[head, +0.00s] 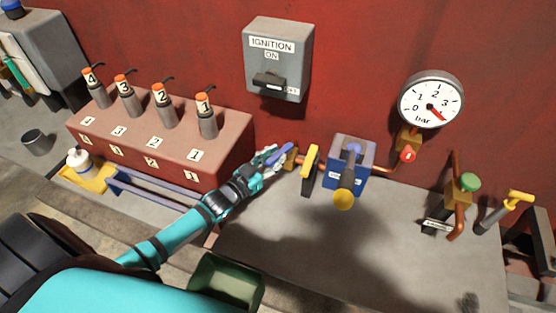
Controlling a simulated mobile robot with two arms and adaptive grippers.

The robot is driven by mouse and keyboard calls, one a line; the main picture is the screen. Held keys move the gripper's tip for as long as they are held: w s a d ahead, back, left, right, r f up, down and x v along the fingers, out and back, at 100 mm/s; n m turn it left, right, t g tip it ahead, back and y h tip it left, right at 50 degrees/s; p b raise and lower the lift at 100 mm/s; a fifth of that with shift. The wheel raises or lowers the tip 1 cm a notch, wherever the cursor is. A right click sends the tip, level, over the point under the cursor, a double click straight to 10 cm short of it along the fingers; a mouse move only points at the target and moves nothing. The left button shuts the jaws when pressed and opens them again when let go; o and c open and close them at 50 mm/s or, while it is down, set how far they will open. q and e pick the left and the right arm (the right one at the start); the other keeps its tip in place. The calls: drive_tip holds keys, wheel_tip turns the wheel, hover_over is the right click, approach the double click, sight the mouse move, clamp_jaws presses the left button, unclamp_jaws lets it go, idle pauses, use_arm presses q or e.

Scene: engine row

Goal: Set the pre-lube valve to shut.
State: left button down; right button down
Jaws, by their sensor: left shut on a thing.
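My left gripper (272,160) reaches in from the lower left, to the right of the red-brown engine block. It is shut on a small blue-violet lever handle (283,152). The handle sits by a brass fitting (291,158) on a pipe low along the red wall, which looks like the pre-lube valve; no label on it is readable. The fingers partly hide the handle and fitting. A yellow upright plate or lever (309,168) stands just right of the fitting. My right gripper is not in view.
A blue pump box (340,182) with a yellow-knobbed lever (344,198) stands to the right. A pressure gauge (431,100), a green-knobbed valve (469,182) and an ignition box (278,60) are around. Numbered cylinders (207,120) stand on the block. A green bin (225,282) is below.

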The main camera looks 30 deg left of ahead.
use_arm(q)
drive_tip(key=shift+a, duration=0.1)
drive_tip(key=c, duration=1.2)
unclamp_jaws()
drive_tip(key=v, duration=1.2)
drive_tip(key=shift+a+r, duration=0.1)
